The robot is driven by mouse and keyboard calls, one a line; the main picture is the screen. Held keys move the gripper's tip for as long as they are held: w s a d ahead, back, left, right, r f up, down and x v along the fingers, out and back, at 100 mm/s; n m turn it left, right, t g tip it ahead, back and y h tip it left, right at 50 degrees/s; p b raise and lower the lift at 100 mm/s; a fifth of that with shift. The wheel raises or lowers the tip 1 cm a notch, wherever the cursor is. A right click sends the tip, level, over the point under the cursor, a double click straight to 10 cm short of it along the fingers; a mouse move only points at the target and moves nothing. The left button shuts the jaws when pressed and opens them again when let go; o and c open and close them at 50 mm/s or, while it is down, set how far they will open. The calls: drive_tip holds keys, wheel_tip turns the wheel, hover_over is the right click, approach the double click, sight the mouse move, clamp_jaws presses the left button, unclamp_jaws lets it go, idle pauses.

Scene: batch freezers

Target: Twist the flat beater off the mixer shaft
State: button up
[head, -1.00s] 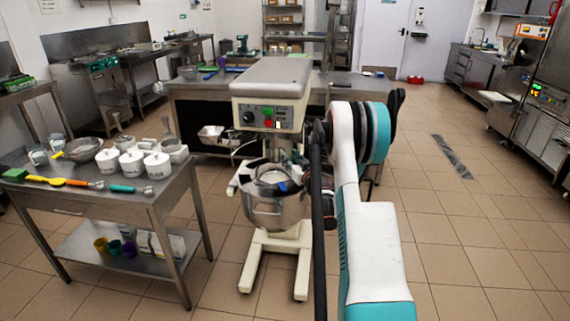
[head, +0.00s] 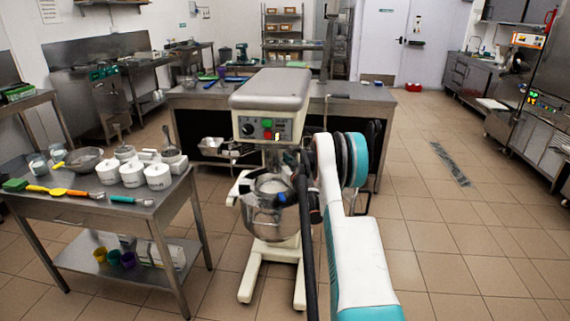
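The planetary mixer (head: 270,92) stands on the floor ahead, cream coloured, with a control panel on its front. Its steel bowl (head: 270,222) is mounted below the head. The flat beater and the shaft cannot be made out; the bowl rim, guard and my arm crowd that spot. My arm reaches forward just right of the mixer, and its far end is by the right side of the bowl. My gripper is hidden behind my own arm links, so its fingers do not show.
A steel table (head: 118,214) at left holds white tubs (head: 133,173), a bowl (head: 84,160) and colourful utensils. A steel counter (head: 205,97) stands behind the mixer. A floor drain (head: 450,163) lies at right. The tiled floor on the right is clear.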

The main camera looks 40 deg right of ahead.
sight(276, 153)
drive_tip(key=shift+b+x, duration=0.6)
drive_tip(key=shift+x, duration=2.7)
drive_tip(key=shift+s, duration=0.1)
clamp_jaws()
drive_tip(key=shift+a, duration=0.1)
